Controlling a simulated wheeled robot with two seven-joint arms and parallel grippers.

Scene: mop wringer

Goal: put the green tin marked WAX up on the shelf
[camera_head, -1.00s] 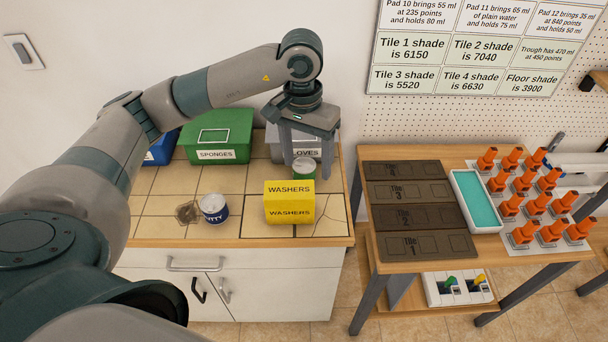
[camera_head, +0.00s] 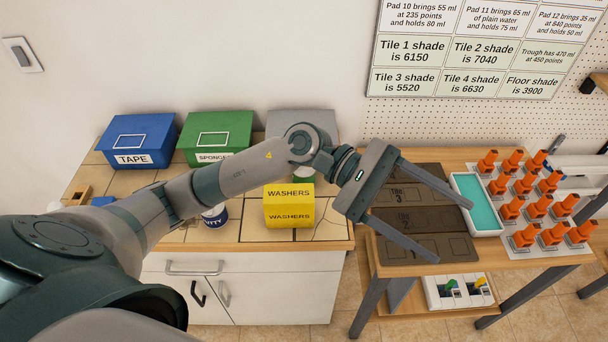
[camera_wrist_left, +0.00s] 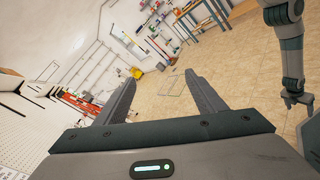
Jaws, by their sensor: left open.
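The green tin (camera_head: 303,179) stands on the tiled counter behind the yellow box, mostly hidden by my left arm; its marking cannot be read. My left gripper (camera_head: 453,232) is open and empty, its fingers spread over the dark tile boards, well to the right of the tin. In the left wrist view its two fingers stand wide apart with nothing between them. My right gripper (camera_wrist_left: 298,101) hangs at the right of that view, too small to read. A wooden ledge (camera_head: 598,80) on the wall at the far right may be the shelf.
The yellow WASHERS box (camera_head: 289,206) stands in front of the tin. A putty tin (camera_head: 214,216) is to its left. Blue TAPE (camera_head: 139,138) and green SPONGES (camera_head: 216,135) bins and a grey bin (camera_head: 318,120) line the back. Several orange-topped items (camera_head: 538,205) stand beside a teal trough (camera_head: 477,203).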

